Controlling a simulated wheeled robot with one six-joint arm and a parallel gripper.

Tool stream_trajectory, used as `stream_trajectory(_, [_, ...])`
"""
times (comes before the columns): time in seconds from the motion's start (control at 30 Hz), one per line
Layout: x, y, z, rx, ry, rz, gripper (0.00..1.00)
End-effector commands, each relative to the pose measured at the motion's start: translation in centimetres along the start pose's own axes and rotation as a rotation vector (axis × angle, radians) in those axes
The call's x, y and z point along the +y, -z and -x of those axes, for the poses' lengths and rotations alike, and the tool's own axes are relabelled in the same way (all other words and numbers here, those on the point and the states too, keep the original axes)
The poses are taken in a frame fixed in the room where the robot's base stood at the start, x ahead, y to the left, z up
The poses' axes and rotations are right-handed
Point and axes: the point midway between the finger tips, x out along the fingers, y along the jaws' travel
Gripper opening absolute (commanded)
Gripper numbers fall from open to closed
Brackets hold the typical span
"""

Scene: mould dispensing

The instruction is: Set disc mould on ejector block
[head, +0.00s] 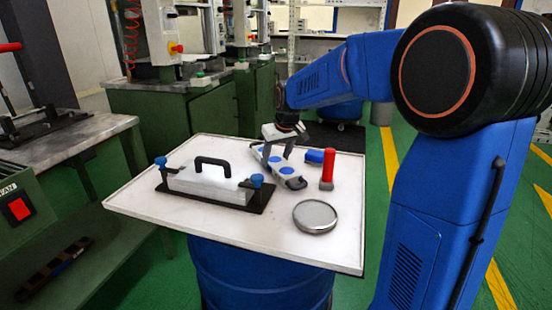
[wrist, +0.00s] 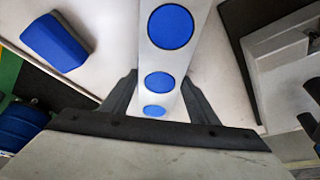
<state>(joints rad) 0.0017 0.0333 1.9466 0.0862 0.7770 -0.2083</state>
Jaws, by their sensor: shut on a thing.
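A pale bar with a row of round blue discs (head: 276,158) is at the back of the white table, and I take it for the disc mould. It also shows in the wrist view (wrist: 172,58), running between my fingers. My gripper (head: 284,150) reaches down from above and is shut on the bar. Its two dark fingers also show in the wrist view (wrist: 160,100). The bar's near end is dark. I cannot tell whether it touches the tabletop. No thing is clearly the ejector block; a silver block with black handle (head: 212,184) sits left on a black plate.
The white table (head: 150,212) has a low rim. Blue knobs (head: 257,180) stand on the black plate's ends. A round silver disc (head: 316,216) lies front right. The front middle is clear.

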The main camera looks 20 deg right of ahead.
Motion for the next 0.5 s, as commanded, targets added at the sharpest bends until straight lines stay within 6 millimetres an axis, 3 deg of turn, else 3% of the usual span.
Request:
stream_trajectory(0.4, [0.0, -0.09, -0.32, 0.003, 0.0, 0.0, 0.05])
stream_trajectory(0.43, [0.0, -0.19, -0.44, 0.001, 0.0, 0.0, 0.57])
stream_trajectory(0.5, [0.0, -0.17, -0.42, 0.001, 0.0, 0.0, 0.73])
